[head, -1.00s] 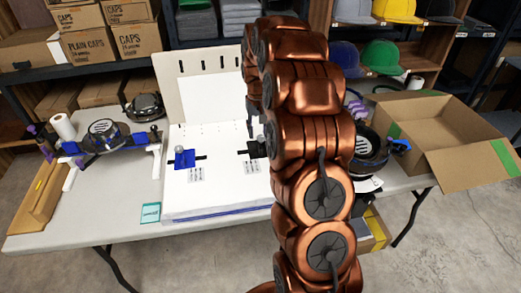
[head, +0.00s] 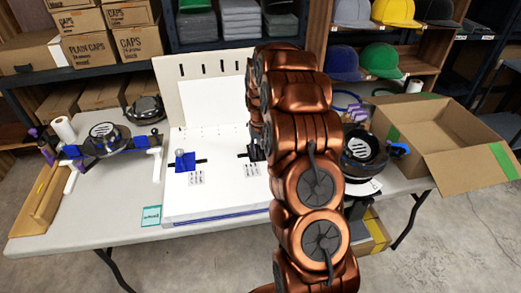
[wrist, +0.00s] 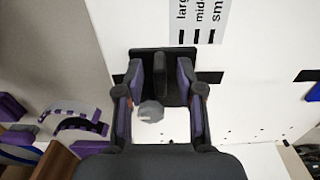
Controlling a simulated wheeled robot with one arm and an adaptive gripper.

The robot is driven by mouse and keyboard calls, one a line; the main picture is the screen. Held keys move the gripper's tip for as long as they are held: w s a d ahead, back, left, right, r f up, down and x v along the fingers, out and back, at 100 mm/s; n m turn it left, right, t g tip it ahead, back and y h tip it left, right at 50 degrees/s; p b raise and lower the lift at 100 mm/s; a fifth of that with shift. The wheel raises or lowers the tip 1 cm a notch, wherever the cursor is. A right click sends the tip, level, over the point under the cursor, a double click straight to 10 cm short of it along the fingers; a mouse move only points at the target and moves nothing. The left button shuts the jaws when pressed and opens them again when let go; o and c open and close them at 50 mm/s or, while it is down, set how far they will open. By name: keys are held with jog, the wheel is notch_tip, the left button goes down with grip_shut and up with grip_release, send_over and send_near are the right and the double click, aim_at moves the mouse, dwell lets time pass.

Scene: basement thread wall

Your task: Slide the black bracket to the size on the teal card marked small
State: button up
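The black bracket (wrist: 147,59) stands on a dark rail (wrist: 209,77) on the white board (head: 225,207). In the wrist view it lies beside the "large" end of the printed size label (wrist: 203,22), away from the "small" mark. My gripper (wrist: 163,80) is open, its purple-padded fingers on either side of the bracket's upright part, with a gap showing at the left. A round grey knob (wrist: 151,111) shows between the fingers. In the head view my arm covers most of the bracket and gripper. The teal card (head: 151,215) lies at the table's front; its writing is too small to read.
A blue bracket (head: 185,162) sits on the board's left rail, with its own printed label (head: 196,179) below. A cap press (head: 104,139) stands at left. A dark round device (head: 364,148) and an open carton (head: 446,133) are at right. A pegged back panel (head: 209,95) rises behind the board.

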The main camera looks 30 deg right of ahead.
grip_shut()
dwell(0.7)
